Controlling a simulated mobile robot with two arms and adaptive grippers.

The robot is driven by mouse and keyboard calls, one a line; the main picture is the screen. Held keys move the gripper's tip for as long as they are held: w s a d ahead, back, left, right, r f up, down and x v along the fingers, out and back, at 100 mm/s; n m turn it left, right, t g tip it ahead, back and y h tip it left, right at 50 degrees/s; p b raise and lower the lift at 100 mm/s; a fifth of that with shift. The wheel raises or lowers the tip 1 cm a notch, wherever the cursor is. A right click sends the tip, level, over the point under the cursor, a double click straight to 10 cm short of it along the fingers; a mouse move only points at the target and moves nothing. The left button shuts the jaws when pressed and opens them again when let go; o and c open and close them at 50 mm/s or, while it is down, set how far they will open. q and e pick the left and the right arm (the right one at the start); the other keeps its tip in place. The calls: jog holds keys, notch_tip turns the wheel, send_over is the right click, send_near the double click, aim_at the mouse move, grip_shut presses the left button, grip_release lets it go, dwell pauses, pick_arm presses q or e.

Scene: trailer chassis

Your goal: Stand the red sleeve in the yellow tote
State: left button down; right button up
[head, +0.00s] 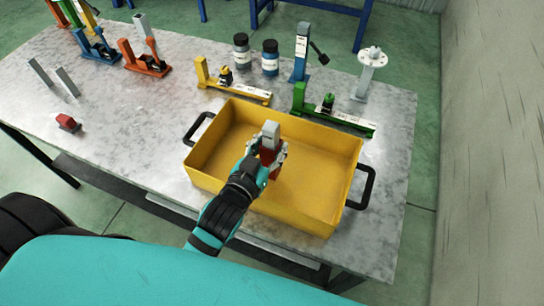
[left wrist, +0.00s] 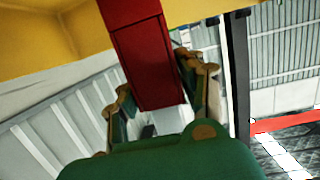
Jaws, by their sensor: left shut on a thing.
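The yellow tote (head: 203,149) stands on the grey table, with a black handle at each end. My left gripper (head: 268,152) is over the inside of the tote, shut on the red sleeve (head: 266,157). A grey piece (head: 270,130) shows at the sleeve's upper end. In the left wrist view the red sleeve (left wrist: 148,60) sits between the two fingers (left wrist: 155,90). The tote's yellow wall (left wrist: 45,35) shows at the upper left there. I cannot tell whether the sleeve touches the tote floor. My right gripper is not in view.
Behind the tote are a yellow fixture (head: 232,84), a green fixture (head: 335,115), two dark jars (head: 270,58), a blue post (head: 301,52) and a grey flanged stand (head: 368,72). The table's left front is mostly clear.

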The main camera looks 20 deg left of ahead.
aim_at(267, 163)
pick_arm(q)
notch_tip(267, 163, down, 4)
jog(key=shift+r, duration=0.15)
jog(key=shift+f, duration=0.2)
jog(key=shift+s+f, duration=0.1)
jog(key=shift+f, duration=0.05)
jog(key=c, duration=0.8)
grip_release()
jog(key=shift+o, duration=0.2)
jog(key=b+v, duration=0.2)
jog(key=v, duration=1)
jog(key=shift+b, duration=0.3)
